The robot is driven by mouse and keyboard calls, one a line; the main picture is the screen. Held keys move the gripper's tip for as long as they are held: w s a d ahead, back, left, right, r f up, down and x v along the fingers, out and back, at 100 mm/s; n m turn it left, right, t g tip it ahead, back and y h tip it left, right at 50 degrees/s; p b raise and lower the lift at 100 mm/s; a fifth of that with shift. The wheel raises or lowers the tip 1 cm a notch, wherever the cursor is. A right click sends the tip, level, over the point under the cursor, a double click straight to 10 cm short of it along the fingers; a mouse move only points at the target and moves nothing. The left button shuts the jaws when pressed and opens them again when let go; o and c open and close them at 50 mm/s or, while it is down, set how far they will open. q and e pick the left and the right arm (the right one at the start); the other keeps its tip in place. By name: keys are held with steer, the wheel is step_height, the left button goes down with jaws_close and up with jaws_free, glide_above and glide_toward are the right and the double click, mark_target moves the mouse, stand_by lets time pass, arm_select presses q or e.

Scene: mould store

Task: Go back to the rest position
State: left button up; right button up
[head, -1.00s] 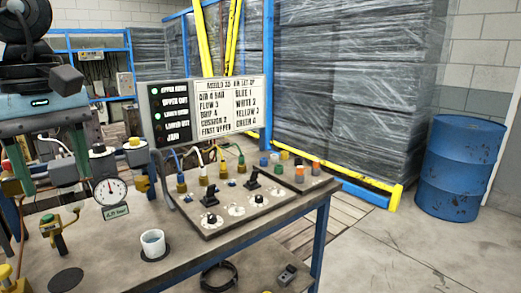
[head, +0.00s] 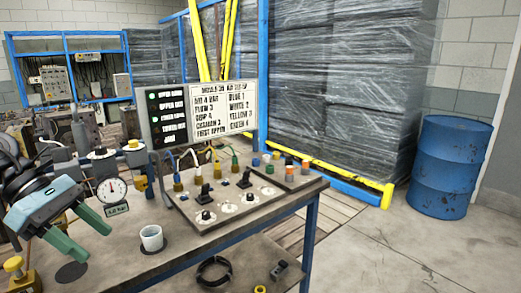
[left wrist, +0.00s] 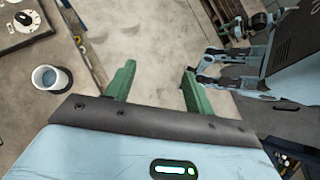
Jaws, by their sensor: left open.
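My left gripper (head: 95,243) is at the lower left of the head view, above the left part of the workbench (head: 205,256). Its two green fingers are apart with nothing between them. They also show open and empty in the left wrist view (left wrist: 159,70). In the head view the gripper is left of a white cup (head: 151,238) and in front of a round pressure gauge (head: 112,190). The cup also shows at the left of the wrist view (left wrist: 50,78). My right gripper is in neither view.
A control panel (head: 228,208) with knobs and levers stands on the bench below a text board (head: 206,110). Black cable (head: 214,271) lies on the lower shelf. Wrapped stacks (head: 340,90) stand behind, a blue drum (head: 447,165) at right. Floor (head: 400,250) right of the bench is clear.

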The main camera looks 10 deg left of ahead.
arm_select(q)
steer(key=s+a+f+n+t+y+p, duration=0.15)
steer(key=s+f+n+t, duration=0.35)
steer(key=f+n, duration=0.85)
steer(key=s+f+n+t+p, duration=0.25)
steer(key=f+n+t, duration=0.7)
steer(key=n, duration=0.65)
steer(key=s+d+f+n+g+y+p, duration=0.3)
steer(key=s+d+f+n+g+y, duration=0.2)
steer(key=s+d+f+n, duration=1.1)
steer(key=s+d+n+g, duration=0.2)
steer(key=n, duration=0.1)
steer(key=shift+d+f+n, duration=0.2)
steer(key=shift+d+n, duration=0.15)
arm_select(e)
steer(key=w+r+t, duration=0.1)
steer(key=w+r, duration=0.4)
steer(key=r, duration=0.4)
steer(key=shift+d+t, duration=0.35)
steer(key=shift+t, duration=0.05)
arm_select(q)
steer(key=shift+s, duration=0.1)
